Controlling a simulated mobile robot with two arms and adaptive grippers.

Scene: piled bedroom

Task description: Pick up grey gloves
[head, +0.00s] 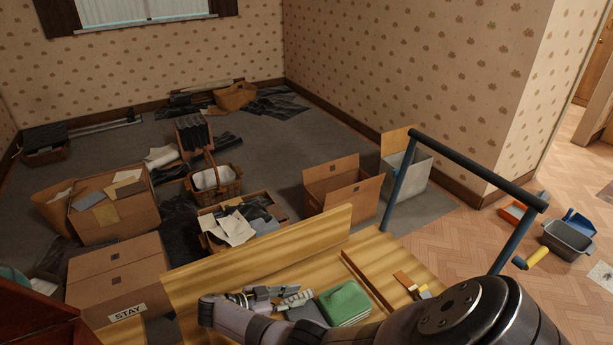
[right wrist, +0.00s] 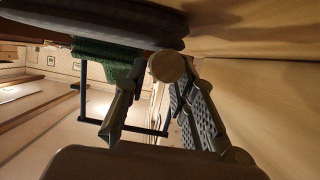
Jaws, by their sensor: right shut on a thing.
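The grey gloves (head: 305,312) lie as a dark grey bundle on the yellow wooden cart top, left of a folded green cloth (head: 344,303). In the right wrist view the gloves (right wrist: 90,18) form a dark, rounded mass across the top, with the green cloth (right wrist: 112,62) beyond. My right gripper (head: 303,295) reaches in from the lower right and is shut at the gloves' edge. In the wrist view a round, tan end (right wrist: 167,67) sits between the fingertips of my right gripper (right wrist: 160,75); its full shape is hidden. My left gripper is not in view.
The cart has a raised wooden board (head: 255,258), a low divider (head: 369,280) and a blue handle (head: 480,168). Brushes (head: 410,284) lie right of the divider. Open cardboard boxes (head: 343,190) and baskets crowd the floor behind. Bins (head: 568,240) stand on the floor at right.

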